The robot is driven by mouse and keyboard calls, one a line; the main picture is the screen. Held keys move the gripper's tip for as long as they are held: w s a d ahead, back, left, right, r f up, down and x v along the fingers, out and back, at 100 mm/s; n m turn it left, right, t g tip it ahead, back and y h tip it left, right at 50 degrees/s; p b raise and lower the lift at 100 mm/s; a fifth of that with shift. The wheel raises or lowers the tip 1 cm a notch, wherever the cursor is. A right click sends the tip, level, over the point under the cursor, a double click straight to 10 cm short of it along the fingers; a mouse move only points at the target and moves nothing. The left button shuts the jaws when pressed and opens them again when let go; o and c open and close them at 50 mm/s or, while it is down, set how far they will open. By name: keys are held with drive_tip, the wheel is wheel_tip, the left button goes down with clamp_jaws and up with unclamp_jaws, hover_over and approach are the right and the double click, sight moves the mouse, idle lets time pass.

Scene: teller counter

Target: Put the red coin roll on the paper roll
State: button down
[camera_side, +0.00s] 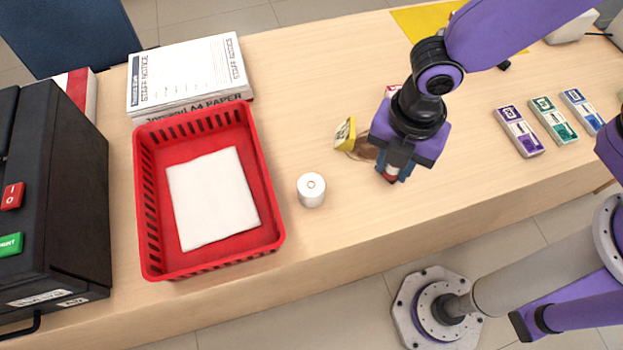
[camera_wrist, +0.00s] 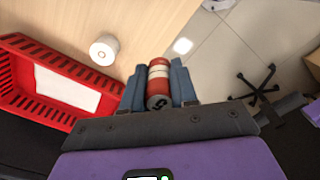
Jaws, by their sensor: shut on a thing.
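The red coin roll (camera_wrist: 158,82), red with white bands, is between the fingers of my gripper (camera_wrist: 158,86) in the wrist view. My gripper is shut on it. In the side view my gripper (camera_side: 393,174) points down over the counter, right of the paper roll, and only a small part of the coin roll (camera_side: 390,175) shows between the fingers. I cannot tell how far it is above the counter. The paper roll (camera_side: 311,190) is white and stands upright on the counter, its top bare. It also shows in the wrist view (camera_wrist: 104,49), apart from my gripper.
A red basket (camera_side: 272,215) with a white sheet stands left of the paper roll. A yellow item (camera_side: 345,133) lies near my gripper. Several banknote bundles (camera_side: 519,131) lie at the right. A black machine (camera_side: 60,190) is at far left. The counter between gripper and paper roll is clear.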

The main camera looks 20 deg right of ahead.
drive_tip(key=w+a+f, duration=0.4)
drive_tip(key=w+a, duration=0.1)
drive_tip(key=a, duration=0.2)
hover_over(311, 185)
drive_tip(key=f, duration=0.4)
drive_tip(key=shift+s+d+f, duration=0.25)
drive_tip(key=shift+d+f, duration=0.05)
drive_tip(key=shift+f, duration=0.1)
drive_tip(key=shift+w+a+f, duration=0.2)
drive_tip(key=shift+f, duration=0.15)
drive_tip(key=shift+a+f, duration=0.1)
drive_tip(key=shift+f, duration=1.55)
drive_tip(key=shift+f, duration=0.1)
drive_tip(key=c, duration=0.9)
unclamp_jaws()
drive_tip(key=shift+f, duration=0.1)
